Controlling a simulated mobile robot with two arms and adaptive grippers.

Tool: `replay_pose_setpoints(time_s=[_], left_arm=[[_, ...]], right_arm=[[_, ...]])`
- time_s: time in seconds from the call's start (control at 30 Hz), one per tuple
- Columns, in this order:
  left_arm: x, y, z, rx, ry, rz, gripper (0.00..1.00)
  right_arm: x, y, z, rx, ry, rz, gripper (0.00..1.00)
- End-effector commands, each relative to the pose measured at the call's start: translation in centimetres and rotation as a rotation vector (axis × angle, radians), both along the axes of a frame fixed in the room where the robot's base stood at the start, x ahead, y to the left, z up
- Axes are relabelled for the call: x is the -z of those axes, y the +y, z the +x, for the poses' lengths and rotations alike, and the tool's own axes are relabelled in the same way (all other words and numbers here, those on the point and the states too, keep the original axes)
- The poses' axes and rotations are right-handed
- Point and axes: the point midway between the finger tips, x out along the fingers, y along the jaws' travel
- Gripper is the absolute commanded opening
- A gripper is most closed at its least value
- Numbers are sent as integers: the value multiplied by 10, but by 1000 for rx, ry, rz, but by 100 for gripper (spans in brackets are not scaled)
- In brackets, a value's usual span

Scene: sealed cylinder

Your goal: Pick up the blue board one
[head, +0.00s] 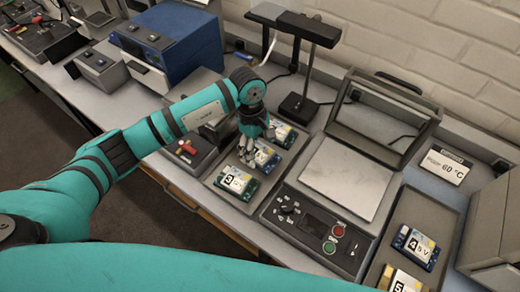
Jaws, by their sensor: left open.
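A blue board (268,158) with a white label lies in the middle of the left tray (217,181), partly hidden by my left gripper. My left gripper (257,150) points down with its fingers open, over or just beside this board. I cannot tell whether it touches. A green board (285,134) lies behind it, and a dark green board (238,182) labelled 3 lies in front. Another blue board (415,247) labelled 4 lies in the right tray. My right gripper is not in view.
A machine with an open lid (380,110) and a button panel (320,227) stands right of the left tray. A yellow board (402,282) labelled 5 lies in the right tray. A black lamp-like stand (298,105) and a blue box (168,45) stand behind.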

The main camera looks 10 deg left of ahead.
Motion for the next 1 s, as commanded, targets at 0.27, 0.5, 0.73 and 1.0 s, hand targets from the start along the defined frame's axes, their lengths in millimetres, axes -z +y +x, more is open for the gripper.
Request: replay_pose_setpoints(time_s=[0.27,0.5,0.73,1.0], left_arm=[[17,-2,-1,0,-2,0,79],[17,-2,-1,0,-2,0,63],[16,-2,-1,0,-2,0,33],[15,-2,0,0,-3,0,29]], right_arm=[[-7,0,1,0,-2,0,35],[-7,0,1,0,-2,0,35],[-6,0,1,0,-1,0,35],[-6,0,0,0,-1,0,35]])
